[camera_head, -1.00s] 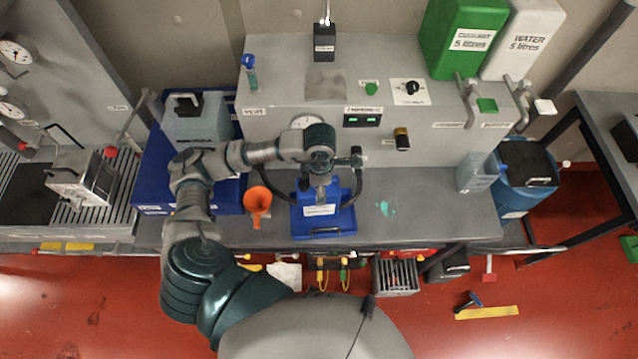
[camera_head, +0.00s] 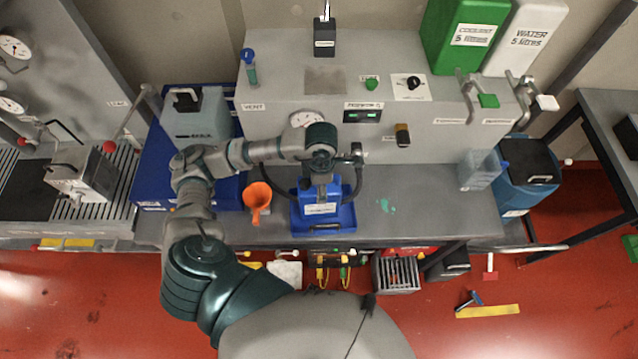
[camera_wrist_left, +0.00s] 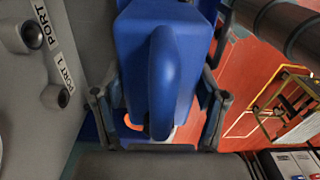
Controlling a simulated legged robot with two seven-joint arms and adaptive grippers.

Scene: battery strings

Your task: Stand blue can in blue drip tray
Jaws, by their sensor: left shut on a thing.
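The blue can (camera_head: 340,216), with a white label on its front, is at the front middle of the grey bench. My left gripper (camera_head: 322,178) is above it and shut on its top handle. In the left wrist view my left gripper (camera_wrist_left: 158,115) has a finger on each side of the blue can (camera_wrist_left: 170,45). The can looks upright; I cannot tell whether its base touches the bench. The blue drip tray (camera_head: 150,182) is at the left end of the bench, partly hidden by my left arm. My right gripper is not in view.
A grey can (camera_head: 205,118) stands in the back of the tray. An orange funnel (camera_head: 257,198) is between tray and blue can. A grey cabinet (camera_head: 270,85) stands behind. The bench (camera_head: 420,210) is mostly clear right of the can, up to a clear container (camera_head: 482,170).

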